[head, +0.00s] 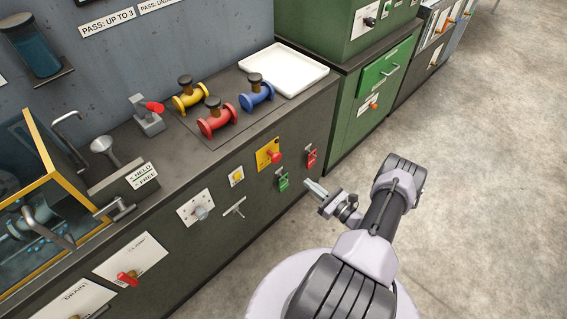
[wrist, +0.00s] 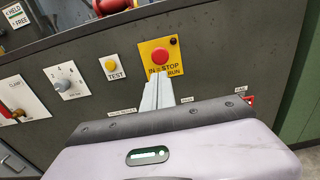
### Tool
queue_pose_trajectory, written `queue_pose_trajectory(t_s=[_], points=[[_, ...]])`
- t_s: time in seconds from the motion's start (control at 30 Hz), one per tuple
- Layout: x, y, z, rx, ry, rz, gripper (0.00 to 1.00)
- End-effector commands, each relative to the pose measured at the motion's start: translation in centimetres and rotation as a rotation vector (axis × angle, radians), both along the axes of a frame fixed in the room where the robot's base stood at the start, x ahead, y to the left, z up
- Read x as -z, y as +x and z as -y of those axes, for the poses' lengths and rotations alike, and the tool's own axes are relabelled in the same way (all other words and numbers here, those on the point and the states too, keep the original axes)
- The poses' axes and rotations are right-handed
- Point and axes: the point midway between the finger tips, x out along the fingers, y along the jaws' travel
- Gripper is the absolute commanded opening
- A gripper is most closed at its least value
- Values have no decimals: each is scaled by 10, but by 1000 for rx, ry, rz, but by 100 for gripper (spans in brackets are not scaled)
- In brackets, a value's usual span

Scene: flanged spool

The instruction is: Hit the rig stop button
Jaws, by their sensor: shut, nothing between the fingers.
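The rig stop button is a red mushroom button (head: 274,156) on a yellow plate (head: 264,153) on the green-grey front of the bench. In the wrist view the red button (wrist: 160,57) stands just beyond my fingertips, on a yellow plate (wrist: 174,45) lettered with "STOP" and "RUN". A small dark round spot sits at the plate's upper right. My gripper (head: 309,184) is shut and empty, in front of the bench panel. In the wrist view my gripper (wrist: 157,81) points at the plate, its tips just below the button. I cannot tell whether they touch the plate.
A yellow TEST button (wrist: 109,65) and a rotary knob (wrist: 61,85) are left of the stop plate. A T-handle (head: 234,208) sticks out to the left. Open floor (head: 480,150) lies at right.

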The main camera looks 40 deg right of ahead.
Motion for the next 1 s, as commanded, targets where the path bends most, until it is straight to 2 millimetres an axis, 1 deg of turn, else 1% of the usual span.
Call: queue_pose_trajectory(t_s=[0.17, 0.4, 0.6, 0.7, 0.8, 1.0], points=[[2, 32, -3, -5, -2, 0, 0], [2, 85, -8, -6, -4, 0, 0], [2, 120, -11, -4, -1, 0, 0], [1, 129, -11, -3, -1, 1, 0], [0, 134, -11, -3, 0, 0, 0], [0, 135, -11, -2, 0, 0, 0]])
